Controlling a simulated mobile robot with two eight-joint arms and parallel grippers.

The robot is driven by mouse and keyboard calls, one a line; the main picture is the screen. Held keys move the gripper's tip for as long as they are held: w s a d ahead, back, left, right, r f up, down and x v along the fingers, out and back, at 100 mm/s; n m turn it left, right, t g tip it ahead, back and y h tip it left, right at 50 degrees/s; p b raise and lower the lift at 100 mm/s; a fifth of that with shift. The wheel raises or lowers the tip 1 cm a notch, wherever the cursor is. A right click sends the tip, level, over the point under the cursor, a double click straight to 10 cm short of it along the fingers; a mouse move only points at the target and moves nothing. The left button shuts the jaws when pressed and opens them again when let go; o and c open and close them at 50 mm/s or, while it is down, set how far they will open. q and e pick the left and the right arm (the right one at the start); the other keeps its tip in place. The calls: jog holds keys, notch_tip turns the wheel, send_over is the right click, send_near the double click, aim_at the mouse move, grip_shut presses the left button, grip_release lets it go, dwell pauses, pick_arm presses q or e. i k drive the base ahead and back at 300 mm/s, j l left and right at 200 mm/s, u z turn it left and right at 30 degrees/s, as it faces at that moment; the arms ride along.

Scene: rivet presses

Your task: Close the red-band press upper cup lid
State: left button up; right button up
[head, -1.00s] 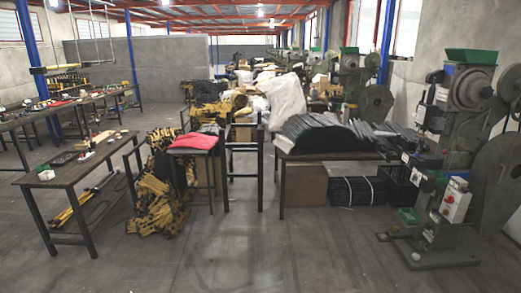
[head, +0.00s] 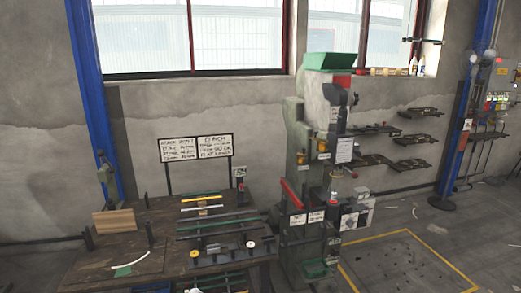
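A grey-green press (head: 316,150) stands near the middle of the head view, against the concrete wall. A red band (head: 341,81) shows near its top, just under a green hopper-like cup (head: 331,61). I cannot tell from here whether this cup has a lid or how the lid stands. A second red part (head: 291,193) is a slanted bar lower on the press. Neither of my grippers is in view, and nothing touches the press.
A dark work table (head: 155,220) with rods and small parts stands left of the press. A sign board (head: 196,150) rises behind it. Yellow floor lines (head: 425,262) mark a patch right of the press. Wall shelves (head: 415,138) and a blue column (head: 470,100) are further right.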

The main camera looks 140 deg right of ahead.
aim_at(315, 138)
jog(key=z, duration=3.95)
jog(key=j+z, duration=0.1)
jog(key=z, duration=0.35)
jog(key=k+z, duration=0.1)
jog(key=z, duration=0.75)
jog(key=i+l+u, duration=0.1)
jog(key=i, duration=0.45)
jog(key=i+l, duration=0.35)
jog(key=i, duration=0.15)
jog(key=i+l+u, duration=0.15)
jog(key=i+l, duration=0.15)
jog(key=i, duration=0.25)
